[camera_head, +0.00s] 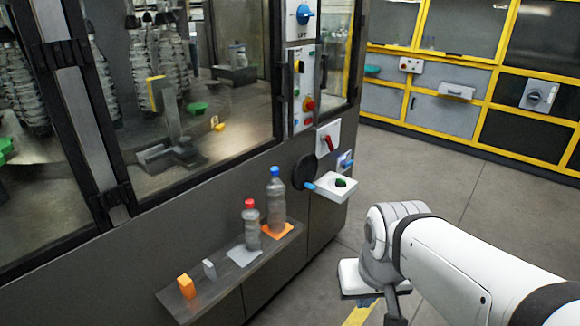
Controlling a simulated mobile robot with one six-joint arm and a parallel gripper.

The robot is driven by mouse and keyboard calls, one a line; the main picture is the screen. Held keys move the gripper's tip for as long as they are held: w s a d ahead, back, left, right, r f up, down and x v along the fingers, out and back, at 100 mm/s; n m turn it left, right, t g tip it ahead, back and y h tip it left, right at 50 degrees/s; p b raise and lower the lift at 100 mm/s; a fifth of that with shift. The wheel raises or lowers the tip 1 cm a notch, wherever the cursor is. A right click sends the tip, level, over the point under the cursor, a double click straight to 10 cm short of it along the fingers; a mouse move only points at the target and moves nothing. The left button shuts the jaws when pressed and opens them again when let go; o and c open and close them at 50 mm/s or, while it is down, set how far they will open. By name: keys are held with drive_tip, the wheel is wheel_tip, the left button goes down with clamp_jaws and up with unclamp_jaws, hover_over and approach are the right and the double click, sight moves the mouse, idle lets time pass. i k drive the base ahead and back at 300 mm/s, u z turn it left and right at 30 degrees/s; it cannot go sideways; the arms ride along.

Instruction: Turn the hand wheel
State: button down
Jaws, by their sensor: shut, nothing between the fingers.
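The hand wheel (304,172) is a dark round disc on the front of the grey machine, near its right corner. A small blue handle (310,186) shows at its lower edge. A white box with a dark green button (341,183) stands out just right of it and overlaps its right side. My gripper (366,298) is small and partly hidden at the end of my white arm, low right of the wheel. It is shut, empty and well apart from the wheel. The fingertips are hard to make out.
A ledge (215,287) below the wheel carries a blue-capped bottle (275,201), a red-capped bottle (250,224) and small blocks. A red lever switch (328,141) sits above right. Open floor (420,175) lies right of the machine, before yellow-framed cabinets (480,75).

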sight(304, 172)
drive_tip(key=z, duration=0.05)
drive_tip(key=i, duration=1)
drive_tip(key=u, duration=0.1)
